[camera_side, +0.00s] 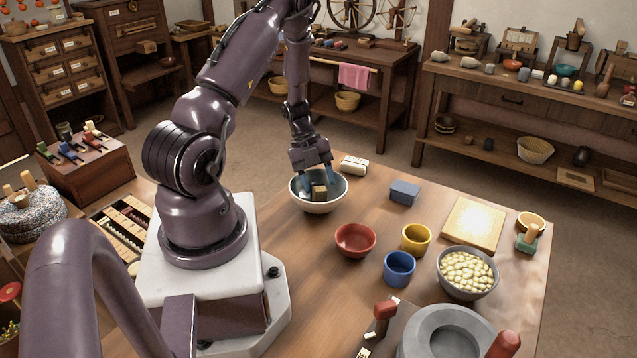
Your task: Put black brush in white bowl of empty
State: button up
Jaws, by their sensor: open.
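The white bowl (318,208) stands on the table beyond the red bowl, with a pale outside and rim. A small block-shaped brown thing with a dark side, probably the black brush (319,193), shows inside the bowl. My gripper (318,181) points down over the bowl, with its fingers apart and their tips within the rim, on either side of the brush. Whether the fingers touch the brush, and whether it rests on the bowl's bottom, cannot be told from this view.
A white block-like thing (353,166) lies just behind the bowl, and a blue block (405,192) to its right. A red bowl (355,240), yellow cup (416,239), blue cup (399,268) and grey bowl of pale pieces (467,273) stand nearer. Bare wood lies between them.

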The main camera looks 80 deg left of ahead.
notch_tip(320, 180, up, 6)
jog(key=shift+r, duration=0.1)
dwell(0.4)
